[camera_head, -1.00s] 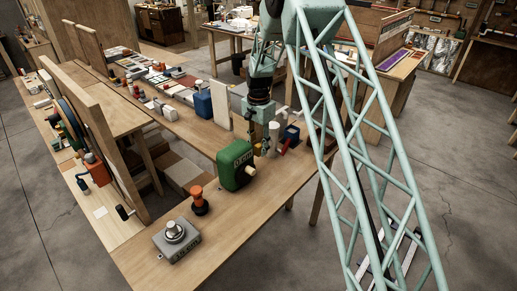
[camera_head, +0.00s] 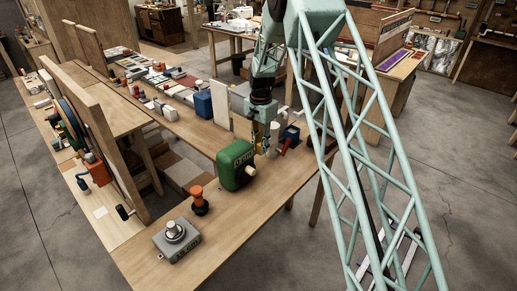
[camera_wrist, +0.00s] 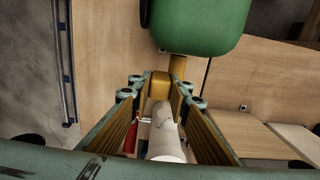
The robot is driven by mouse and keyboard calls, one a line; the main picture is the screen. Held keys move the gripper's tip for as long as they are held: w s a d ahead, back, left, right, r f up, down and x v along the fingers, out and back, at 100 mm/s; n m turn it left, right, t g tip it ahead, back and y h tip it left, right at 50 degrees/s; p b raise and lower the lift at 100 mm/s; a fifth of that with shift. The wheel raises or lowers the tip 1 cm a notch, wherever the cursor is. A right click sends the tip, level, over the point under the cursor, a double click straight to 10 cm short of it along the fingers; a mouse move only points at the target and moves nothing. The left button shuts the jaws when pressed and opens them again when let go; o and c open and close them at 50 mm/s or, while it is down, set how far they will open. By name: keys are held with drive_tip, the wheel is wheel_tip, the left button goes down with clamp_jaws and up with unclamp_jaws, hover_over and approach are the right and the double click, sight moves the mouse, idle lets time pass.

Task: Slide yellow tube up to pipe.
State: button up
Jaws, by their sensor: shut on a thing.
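The yellow tube (camera_wrist: 160,86) is between my fingertips in the wrist view. My gripper (camera_wrist: 157,83) is shut on it. A short brownish-yellow pipe stub (camera_wrist: 177,67) juts from the green heater body (camera_wrist: 198,24) just beyond the tube. Whether tube and stub touch, I cannot tell. A white cylinder (camera_wrist: 166,142) shows between the fingers, nearer the wrist camera. In the head view my gripper (camera_head: 262,138) is just right of the green heater (camera_head: 235,165), beside the white cylinder (camera_head: 274,139). The tube is too small to make out there.
A blue object (camera_head: 291,132) with a red part (camera_head: 283,146) stands close to the right of the white cylinder. An orange knob (camera_head: 200,199) and a grey box (camera_head: 178,240) are at the bench's near end. The bench top (camera_head: 225,228) right of them is clear.

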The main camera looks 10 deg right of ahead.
drive_tip(key=w+d, duration=0.2)
drive_tip(key=d, duration=0.1)
drive_tip(key=shift+w+d, duration=0.15)
drive_tip(key=shift+w, duration=0.05)
drive_tip(key=o, duration=0.9)
drive_tip(key=shift+d, duration=0.15)
drive_tip(key=shift+r, duration=0.1)
drive_tip(key=shift+r, duration=5.95)
